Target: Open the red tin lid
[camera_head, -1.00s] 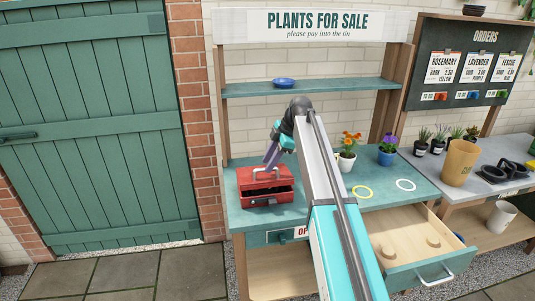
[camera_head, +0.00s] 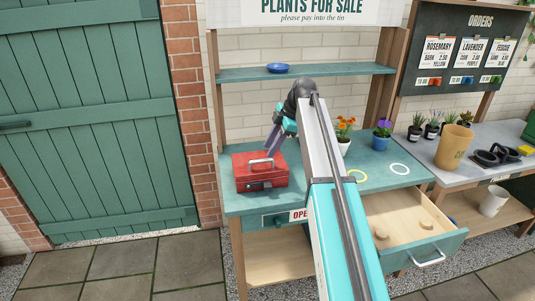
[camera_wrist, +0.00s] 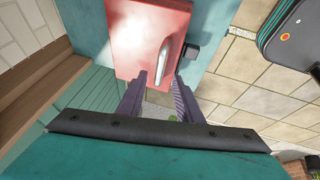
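The red tin (camera_head: 262,173) stands on the left of the green bench top. Its lid lies flat and looks closed, with a pale handle (camera_head: 261,163) on top. My gripper (camera_head: 271,148) is at the back right of the tin, pointing down, with its purple fingers close to the lid. In the wrist view the red lid (camera_wrist: 140,40) fills the upper middle, and its handle (camera_wrist: 163,60) lies just beyond my fingertips (camera_wrist: 160,78). The fingers stand apart with nothing held between them. Whether a finger touches the tin is unclear.
An open drawer (camera_head: 405,233) juts out at the front right. A shelf with a blue bowl (camera_head: 278,68) is above the bench.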

